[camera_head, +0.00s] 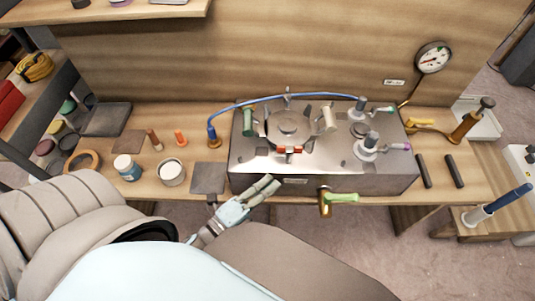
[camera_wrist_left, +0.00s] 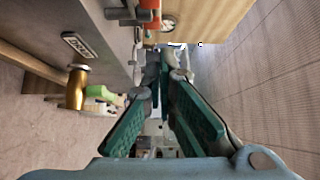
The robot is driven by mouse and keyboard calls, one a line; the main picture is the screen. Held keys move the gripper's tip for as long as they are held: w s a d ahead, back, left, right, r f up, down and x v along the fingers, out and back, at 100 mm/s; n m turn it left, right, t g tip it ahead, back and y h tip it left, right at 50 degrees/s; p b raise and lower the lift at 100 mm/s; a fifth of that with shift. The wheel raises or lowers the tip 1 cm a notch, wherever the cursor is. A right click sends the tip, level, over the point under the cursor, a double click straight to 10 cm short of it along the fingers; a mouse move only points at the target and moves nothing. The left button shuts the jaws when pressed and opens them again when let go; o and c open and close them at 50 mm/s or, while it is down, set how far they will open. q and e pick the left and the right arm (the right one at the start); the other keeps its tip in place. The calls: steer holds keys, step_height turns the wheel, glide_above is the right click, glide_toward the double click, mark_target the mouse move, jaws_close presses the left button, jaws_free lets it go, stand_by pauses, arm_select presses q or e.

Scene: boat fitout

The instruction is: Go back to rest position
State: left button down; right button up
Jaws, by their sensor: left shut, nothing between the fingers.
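My left gripper (camera_head: 267,186) is at the front edge of the metal box (camera_head: 320,184) on the bench, left of the brass valve with the green handle (camera_head: 341,198). In the left wrist view its dark green finger pads (camera_wrist_left: 160,88) point away from me with nothing held between them, and the fingers are shut. The metal box shows at the upper left there, with its label plate (camera_wrist_left: 76,45) and the brass valve (camera_wrist_left: 76,88). I cannot tell whether the fingers touch the box. My right gripper is not in view.
On the wooden bench (camera_head: 205,123) left of the box stand an open white tin (camera_head: 172,173), a blue-labelled jar (camera_head: 127,167) and an orange item (camera_head: 180,138). A blue hose (camera_head: 280,97) arches over the box. A gauge (camera_head: 433,57) is on the back panel. Floor shows below the bench.

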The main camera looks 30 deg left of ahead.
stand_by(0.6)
arm_select(q)
steer(key=s+a+f+n+g+y, duration=0.1)
steer(key=s+a+f+n+g, duration=0.2)
steer(key=f, duration=0.5)
steer(key=s+a+f+n+g+y, duration=0.1)
steer(key=s+f+n+g+y, duration=0.15)
steer(key=f+n, duration=0.35)
steer(key=s+a+f+n+g+y, duration=0.1)
steer(key=s+a+f+n+g, duration=0.2)
steer(key=f, duration=0.6)
steer(key=s+a+f+n+g, duration=0.2)
steer(key=s+f+n+g, duration=0.5)
steer(key=s+f, duration=0.8)
steer(key=s+n, duration=0.1)
steer(key=s, duration=0.2)
steer(key=shift+a+f+n+g+y, duration=0.15)
steer(key=shift+f+n+g+y, duration=0.15)
steer(key=shift+f+g+y, duration=0.05)
steer(key=shift+s, duration=0.1)
